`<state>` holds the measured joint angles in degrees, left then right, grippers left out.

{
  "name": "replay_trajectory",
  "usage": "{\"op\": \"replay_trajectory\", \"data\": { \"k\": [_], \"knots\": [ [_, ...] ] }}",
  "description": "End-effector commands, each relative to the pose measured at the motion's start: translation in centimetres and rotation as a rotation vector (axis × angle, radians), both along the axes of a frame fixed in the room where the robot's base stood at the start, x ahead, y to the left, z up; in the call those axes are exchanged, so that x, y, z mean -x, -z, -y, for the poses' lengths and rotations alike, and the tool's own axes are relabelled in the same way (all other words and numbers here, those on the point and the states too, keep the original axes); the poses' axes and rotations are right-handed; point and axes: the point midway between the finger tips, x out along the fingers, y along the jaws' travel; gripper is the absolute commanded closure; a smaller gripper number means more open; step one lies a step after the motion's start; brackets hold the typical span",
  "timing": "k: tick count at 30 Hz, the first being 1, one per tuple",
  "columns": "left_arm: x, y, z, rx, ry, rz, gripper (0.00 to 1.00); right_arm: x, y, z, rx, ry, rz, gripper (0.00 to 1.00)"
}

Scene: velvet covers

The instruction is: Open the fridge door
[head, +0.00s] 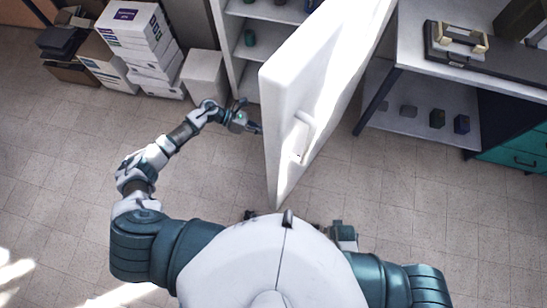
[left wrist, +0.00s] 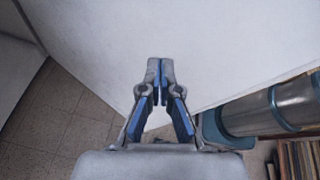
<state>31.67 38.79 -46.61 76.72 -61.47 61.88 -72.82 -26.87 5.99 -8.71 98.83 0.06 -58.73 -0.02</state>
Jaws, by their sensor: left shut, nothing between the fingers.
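The white fridge door (head: 310,75) stands swung out from its body, edge toward me, in the head view. Its pale handle (head: 303,137) is on the right-hand face. My left gripper (head: 258,129) is at the left-hand face, on the opposite side from the handle. In the left wrist view the left gripper (left wrist: 160,75) is shut and empty, its fingertips in front of the white door surface (left wrist: 220,45). I cannot tell whether they touch it. My right gripper's fingers do not show; only parts of my right arm are seen beside my body.
Open shelves (head: 262,45) with small items stand behind the door on the left. White boxes (head: 140,35) are stacked at the back left. A workbench (head: 430,55) with a case (head: 455,42) stands on the right. The tiled floor (head: 70,140) at left is clear.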

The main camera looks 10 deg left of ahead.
Motion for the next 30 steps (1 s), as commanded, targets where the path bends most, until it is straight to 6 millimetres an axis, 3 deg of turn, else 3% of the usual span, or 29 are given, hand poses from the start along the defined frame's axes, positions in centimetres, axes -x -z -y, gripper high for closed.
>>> {"op": "replay_trajectory", "data": {
  "k": [1,4,7,10,14,25,30],
  "knots": [
    [1.3,0.9,-1.3,-0.094,0.171,0.118,1.0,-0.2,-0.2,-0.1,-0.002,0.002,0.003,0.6],
    [3.3,1.1,-3.8,-0.229,0.445,0.277,1.0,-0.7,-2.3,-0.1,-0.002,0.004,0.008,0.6],
    [4.3,1.2,-5.5,-0.296,0.589,0.347,1.0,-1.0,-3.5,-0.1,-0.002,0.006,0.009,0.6],
    [4.7,1.4,-5.8,-0.313,0.634,0.364,1.0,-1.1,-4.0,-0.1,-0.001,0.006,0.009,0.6],
    [5.2,2.4,-4.6,-0.311,0.633,0.365,1.0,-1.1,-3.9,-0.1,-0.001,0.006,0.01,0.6],
    [7.5,7.9,0.5,-0.309,0.628,0.363,1.0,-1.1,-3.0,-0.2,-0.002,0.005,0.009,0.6],
    [8.5,7.8,2.7,-0.309,0.627,0.364,1.0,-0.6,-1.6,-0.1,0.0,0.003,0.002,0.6]
  ]
}}
